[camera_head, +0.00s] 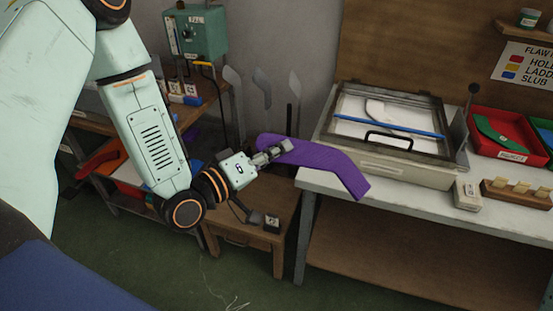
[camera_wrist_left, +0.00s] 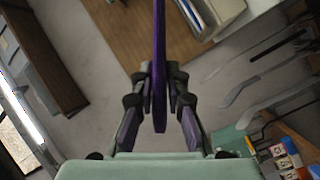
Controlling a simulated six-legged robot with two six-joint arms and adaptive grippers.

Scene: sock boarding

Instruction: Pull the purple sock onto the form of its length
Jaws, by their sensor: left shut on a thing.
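The purple sock (camera_head: 325,163) is flat and long, with a bend in it. It is in the air in front of the left end of the white workbench. My left gripper (camera_head: 280,149) is shut on the sock near its left end. In the left wrist view the sock (camera_wrist_left: 159,50) shows edge-on as a thin strip between the fingers (camera_wrist_left: 159,78). Several grey forms stand upright by the wall, among them a tall one (camera_head: 233,80) and a shorter one (camera_head: 262,80). Their lengths are hard to compare. My right gripper is out of view.
A shallow glass-lidded box (camera_head: 390,172) with a blue bar stands on the workbench (camera_head: 315,181). Red (camera_head: 484,148) and green trays are at its right. A small wooden table (camera_head: 283,225) stands below the sock. A green box (camera_head: 196,32) hangs on the wall.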

